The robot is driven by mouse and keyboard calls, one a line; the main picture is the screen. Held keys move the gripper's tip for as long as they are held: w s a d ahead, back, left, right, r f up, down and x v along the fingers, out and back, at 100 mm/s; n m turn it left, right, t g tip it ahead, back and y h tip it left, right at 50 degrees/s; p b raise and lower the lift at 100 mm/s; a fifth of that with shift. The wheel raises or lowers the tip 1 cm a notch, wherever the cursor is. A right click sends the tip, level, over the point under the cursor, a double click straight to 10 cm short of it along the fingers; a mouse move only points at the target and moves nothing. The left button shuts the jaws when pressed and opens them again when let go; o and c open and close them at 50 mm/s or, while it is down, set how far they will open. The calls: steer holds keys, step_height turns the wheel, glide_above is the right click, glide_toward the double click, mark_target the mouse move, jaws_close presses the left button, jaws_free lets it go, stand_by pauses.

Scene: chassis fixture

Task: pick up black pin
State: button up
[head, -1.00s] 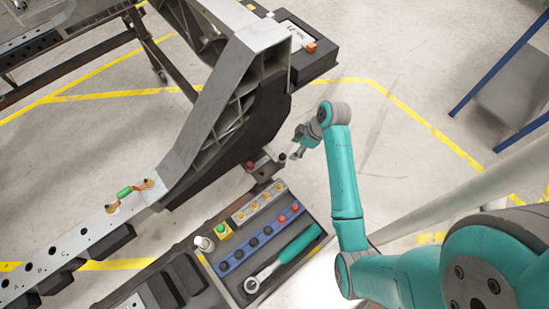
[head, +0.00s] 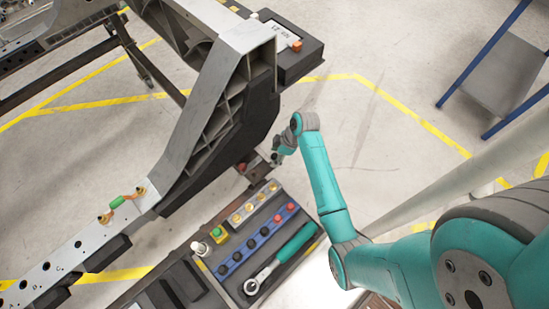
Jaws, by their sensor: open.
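Several black pins (head: 250,244) stand in a row in the blue rack (head: 244,262), with two red pins (head: 284,212) at its upper right end. A small dark pin-like piece shows at the bracket (head: 259,171) under the chassis leg, close to my gripper. My gripper (head: 277,157) is open beside the right end of this bracket. The fingers are small and partly overlap the dark piece, so I cannot tell whether they are around it or touch it. A red knob (head: 242,167) sits at the bracket's left end.
The grey chassis beam (head: 190,130) rises left of my gripper. Floor right of my gripper is clear.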

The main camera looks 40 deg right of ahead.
steer(key=shift+w+a+f, duration=0.15)
steer(key=shift+w+f, duration=0.05)
steer(key=shift+f, duration=0.35)
jaws_close()
steer(key=shift+r, duration=0.15)
steer(key=shift+r, duration=0.6)
step_height(320, 180, up, 5)
steer(key=shift+r, duration=0.2)
steer(key=s+d, duration=1.2)
steer(key=shift+s+d, duration=0.35)
steer(key=shift+s, duration=0.05)
steer(key=shift+r, duration=0.1)
